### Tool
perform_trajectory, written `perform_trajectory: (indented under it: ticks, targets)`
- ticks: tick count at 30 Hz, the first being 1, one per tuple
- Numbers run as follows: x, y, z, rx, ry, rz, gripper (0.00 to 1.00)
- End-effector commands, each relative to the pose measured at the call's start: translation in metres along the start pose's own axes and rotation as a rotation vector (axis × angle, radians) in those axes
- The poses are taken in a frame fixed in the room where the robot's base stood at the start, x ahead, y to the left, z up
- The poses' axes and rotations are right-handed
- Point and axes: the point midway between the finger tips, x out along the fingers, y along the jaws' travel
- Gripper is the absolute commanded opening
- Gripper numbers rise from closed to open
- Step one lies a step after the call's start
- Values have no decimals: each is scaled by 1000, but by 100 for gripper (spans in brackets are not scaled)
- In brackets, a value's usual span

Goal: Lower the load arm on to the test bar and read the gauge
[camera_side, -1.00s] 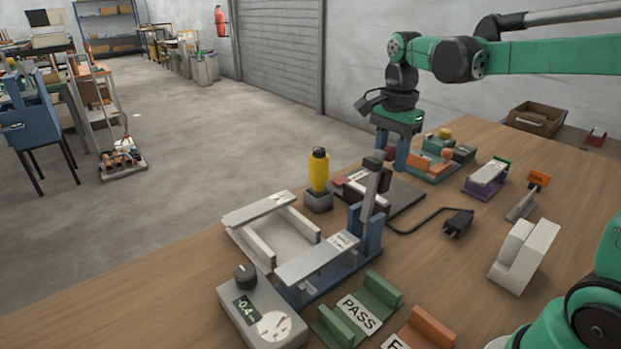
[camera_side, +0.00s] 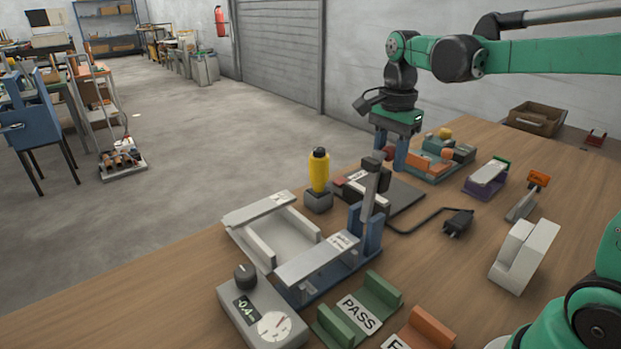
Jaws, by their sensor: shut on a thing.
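The load arm (camera_side: 370,194) is a grey bar with a dark block on top. It stands nearly upright between blue posts at one end of the blue fixture. The test bar (camera_side: 317,259) is a flat grey bar lying across that fixture, and the load arm is not down on it. The gauge (camera_side: 262,316) is a grey box with a dark knob, a dial and a display reading about -0.4. My gripper (camera_side: 391,156) points down behind the load arm's top, its blue fingers shut on a small dark red object, partly hidden and hard to make out.
A yellow bottle (camera_side: 318,171) stands left of the load arm. A white-grey tray (camera_side: 236,228) lies left of the fixture. A green PASS holder (camera_side: 326,327) and an orange holder (camera_side: 437,329) are in front. A black plug (camera_side: 458,222) and its cable lie to the right.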

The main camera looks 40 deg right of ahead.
Motion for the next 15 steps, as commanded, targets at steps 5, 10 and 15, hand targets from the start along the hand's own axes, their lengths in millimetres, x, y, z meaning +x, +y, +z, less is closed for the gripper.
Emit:
perform_trajectory:
  ticks: [5,10,15]
  targets:
    - [-4,0,13,-4,-5,0,0]
    - [-5,0,18,-2,-5,0,0]
    - [-6,0,26,-4,-6,0,0]
